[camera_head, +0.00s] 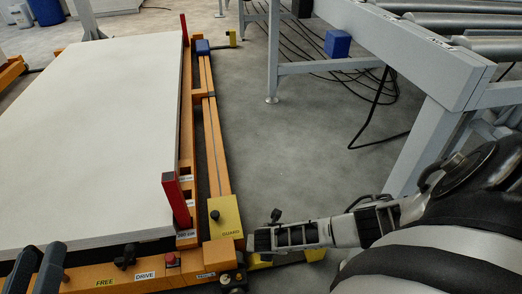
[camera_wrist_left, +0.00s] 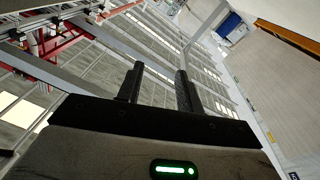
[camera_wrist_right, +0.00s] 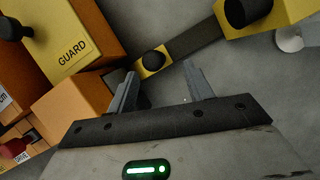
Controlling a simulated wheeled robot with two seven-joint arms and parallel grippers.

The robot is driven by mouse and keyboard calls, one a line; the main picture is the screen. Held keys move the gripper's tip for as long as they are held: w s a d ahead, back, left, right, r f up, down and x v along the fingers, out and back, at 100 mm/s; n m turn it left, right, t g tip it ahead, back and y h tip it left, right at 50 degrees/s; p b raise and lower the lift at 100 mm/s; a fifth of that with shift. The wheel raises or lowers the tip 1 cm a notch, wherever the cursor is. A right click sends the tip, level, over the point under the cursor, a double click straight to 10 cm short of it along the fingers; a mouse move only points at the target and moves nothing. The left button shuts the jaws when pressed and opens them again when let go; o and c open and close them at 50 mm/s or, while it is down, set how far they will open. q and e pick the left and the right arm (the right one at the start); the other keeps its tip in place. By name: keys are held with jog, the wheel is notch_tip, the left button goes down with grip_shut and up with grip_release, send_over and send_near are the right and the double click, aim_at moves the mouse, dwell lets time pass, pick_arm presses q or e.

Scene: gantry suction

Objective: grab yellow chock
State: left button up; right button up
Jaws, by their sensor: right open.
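The yellow chock (camera_head: 316,254) lies on the floor by the cart's near right corner, partly hidden under my right gripper in the head view. In the right wrist view it is two yellow blocks with dark round parts, joined by a dark bar (camera_wrist_right: 193,41). My right gripper (camera_wrist_right: 161,72) is open and empty, its fingertips pointing toward the bar and the smaller yellow block, apart from them as far as I can tell. My left gripper (camera_head: 40,256) is open and empty over the cart's near left; its fingers show apart in the left wrist view (camera_wrist_left: 159,70).
The orange cart carries a white board (camera_head: 90,130), with red posts (camera_head: 176,200) and a yellow GUARD box (camera_head: 226,217) close left of my right gripper. A grey roller conveyor (camera_head: 400,50) stands at right. Another yellow piece (camera_head: 233,38) lies at the cart's far corner.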

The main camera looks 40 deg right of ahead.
jog(key=b+x, duration=0.4)
jog(key=x, duration=0.1)
jog(key=shift+w+a, duration=0.25)
jog(key=shift+w, duration=0.05)
pick_arm(q)
notch_tip(320, 180, up, 8)
jog(key=m+t+h, duration=0.2)
jog(key=m+h, duration=0.4)
jog(key=m, duration=0.2)
jog(key=shift+s+m+t, duration=0.4)
jog(key=shift+a, duration=0.1)
pick_arm(e)
jog(key=shift+c, duration=0.2)
grip_shut()
